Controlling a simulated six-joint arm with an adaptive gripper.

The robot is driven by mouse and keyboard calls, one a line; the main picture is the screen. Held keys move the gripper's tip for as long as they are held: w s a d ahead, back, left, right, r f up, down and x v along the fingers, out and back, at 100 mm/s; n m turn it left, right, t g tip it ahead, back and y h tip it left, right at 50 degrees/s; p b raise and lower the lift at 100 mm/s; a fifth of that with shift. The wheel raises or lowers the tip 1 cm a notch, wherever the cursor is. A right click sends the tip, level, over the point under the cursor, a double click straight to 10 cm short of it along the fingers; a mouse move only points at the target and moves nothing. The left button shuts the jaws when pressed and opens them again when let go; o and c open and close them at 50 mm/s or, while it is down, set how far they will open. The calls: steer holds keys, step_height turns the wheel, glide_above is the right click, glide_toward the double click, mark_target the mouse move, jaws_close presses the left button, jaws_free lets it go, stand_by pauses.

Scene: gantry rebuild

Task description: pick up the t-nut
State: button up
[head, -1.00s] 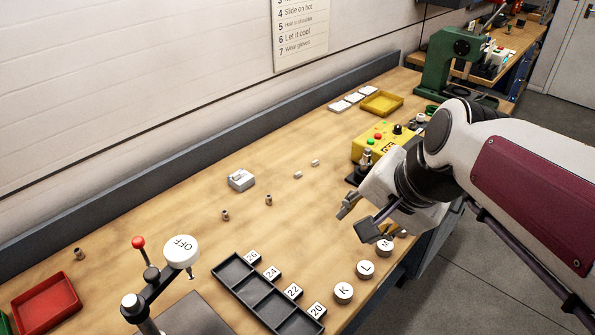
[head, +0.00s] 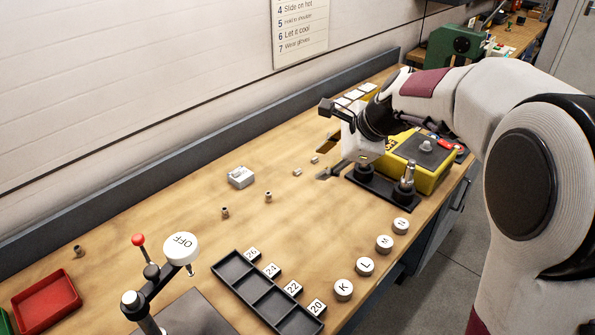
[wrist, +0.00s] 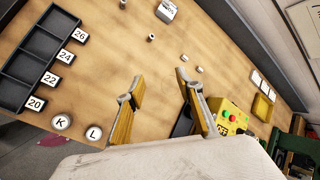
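Two small pale metal pieces lie on the bench near my gripper, the nearer one (head: 297,172) and the farther one (head: 315,160). Either could be the t-nut; they are too small to tell apart. In the wrist view the two pieces, one (wrist: 184,57) and the other (wrist: 200,69), lie ahead of the right fingertip, not between the fingers. My gripper (head: 324,162) is low over the bench, just right of the pieces in the head view. In the wrist view my gripper (wrist: 156,88) is open and empty, with bare wood between its fingers.
A grey block (head: 240,177) and brown bushings, one (head: 268,197) and another (head: 225,212), lie to the left. A yellow control box (head: 425,165) and a dark stand with posts (head: 385,188) are close right of my gripper. A black compartment tray (head: 268,290) sits in front.

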steer(key=w+f+m, duration=0.5)
steer(key=w, duration=0.4)
steer(key=m+y, duration=0.1)
steer(key=m, duration=0.4)
glide_toward(299, 170)
steer(key=shift+d+t, duration=0.1)
steer(key=shift+t, duration=0.3)
steer(key=shift+x, duration=1.35)
steer(key=shift+s, duration=0.1)
steer(key=shift+w+a+f, duration=0.2)
steer(key=shift+a+f, duration=0.2)
steer(key=shift+f, duration=0.15)
steer(key=shift+w+a+f, duration=0.2)
steer(key=shift+a+f, duration=0.2)
steer(key=shift+f, duration=0.15)
steer(key=shift+x, duration=1.25)
